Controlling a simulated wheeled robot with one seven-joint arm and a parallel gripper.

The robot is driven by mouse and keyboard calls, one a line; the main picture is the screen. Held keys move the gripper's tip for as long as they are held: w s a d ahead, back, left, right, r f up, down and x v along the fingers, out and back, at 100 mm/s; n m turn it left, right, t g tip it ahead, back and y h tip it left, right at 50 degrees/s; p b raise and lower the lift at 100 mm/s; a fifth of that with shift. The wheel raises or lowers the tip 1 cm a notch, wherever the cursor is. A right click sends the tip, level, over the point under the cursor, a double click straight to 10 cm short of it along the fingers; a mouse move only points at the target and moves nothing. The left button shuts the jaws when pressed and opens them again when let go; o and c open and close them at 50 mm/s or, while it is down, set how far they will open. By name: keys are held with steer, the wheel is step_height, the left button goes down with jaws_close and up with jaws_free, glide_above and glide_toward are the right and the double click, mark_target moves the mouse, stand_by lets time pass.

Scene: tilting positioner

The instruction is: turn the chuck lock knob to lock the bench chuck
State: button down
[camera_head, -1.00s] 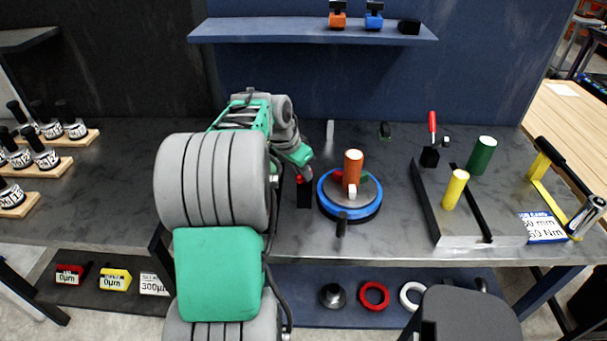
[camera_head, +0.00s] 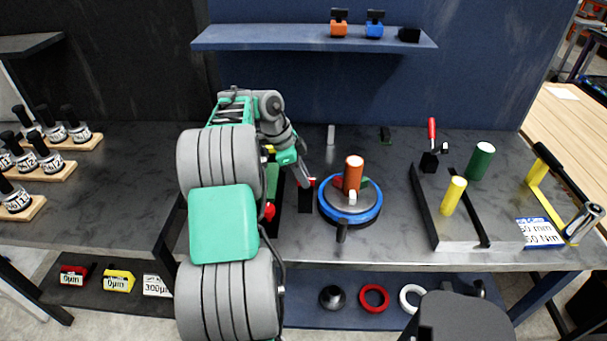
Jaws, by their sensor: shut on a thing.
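The bench chuck (camera_head: 370,212) is a round grey plate on a blue ring, with coloured jaws around an upright orange cylinder (camera_head: 353,174). A dark knob (camera_head: 342,232), which looks like the chuck lock knob, stands at its front edge. The fingertips are small and dark, so the exact grip is hard to see.
A black block (camera_head: 306,198) with a red and white top stands close left of the chuck. A grey fixture (camera_head: 460,232) with a yellow cylinder (camera_head: 453,195) stands right. A green cylinder (camera_head: 481,161) is behind it. A blue shelf (camera_head: 290,36) hangs above.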

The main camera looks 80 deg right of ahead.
stand_by(0.6)
steer(key=c, duration=1.4)
jaws_free()
steer(key=shift+r, duration=0.1)
steer(key=p+v, duration=0.2)
steer(key=v, duration=0.5)
steer(key=shift+r+p, duration=0.25)
steer(key=shift+p, duration=0.15)
steer(key=shift+w, duration=0.15)
